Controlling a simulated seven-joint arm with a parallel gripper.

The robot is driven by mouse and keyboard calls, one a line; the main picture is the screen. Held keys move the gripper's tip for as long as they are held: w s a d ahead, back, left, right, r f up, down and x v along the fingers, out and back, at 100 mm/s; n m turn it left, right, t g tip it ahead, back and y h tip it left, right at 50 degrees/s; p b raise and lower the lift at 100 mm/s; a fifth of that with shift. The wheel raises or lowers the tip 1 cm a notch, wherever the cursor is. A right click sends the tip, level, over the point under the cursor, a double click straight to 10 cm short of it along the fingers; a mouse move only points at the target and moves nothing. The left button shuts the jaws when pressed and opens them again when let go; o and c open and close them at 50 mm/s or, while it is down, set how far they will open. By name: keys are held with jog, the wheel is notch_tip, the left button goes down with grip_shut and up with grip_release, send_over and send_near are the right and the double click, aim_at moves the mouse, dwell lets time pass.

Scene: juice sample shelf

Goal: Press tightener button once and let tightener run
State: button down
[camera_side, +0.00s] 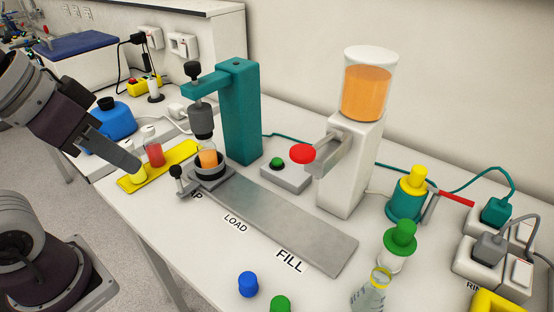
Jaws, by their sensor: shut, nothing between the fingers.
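The tightener is a teal post and arm (240,115) with a dark knob on top and a grey chuck (201,121) hanging down. A small bottle of orange juice (208,158) stands upright in a dark round holder (203,174) beneath the chuck; I cannot tell whether the chuck touches it. A grey control box (284,178) right of the post carries a green button (277,163). A red disc (301,153) shows above the box's right side.
A yellow rack (160,168) also holds a red bottle (154,152). An orange juice dispenser (350,165) stands right of the control box. A grey slide track (290,225) runs to the front. Loose blue (248,284) and green (280,303) caps lie at the front.

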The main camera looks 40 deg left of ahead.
jog(key=w+d+r+n+t+h, duration=0.1)
jog(key=w+d, duration=0.1)
jog(key=w, duration=0.4)
jog(key=w+d+r+n+h, duration=0.1)
jog(key=w+d+n, duration=0.1)
jog(key=w, duration=0.4)
jog(key=n+t+y, duration=0.2)
jog(key=n+y, duration=0.3)
jog(key=n, duration=0.3)
send_over(275, 162)
notch_tip(275, 162, down, 10)
jog(key=f, duration=0.1)
jog(key=shift+r, duration=0.25)
jog(key=shift+h, duration=0.3)
jog(key=shift+f, duration=4.4)
jog(key=shift+f, duration=0.4)
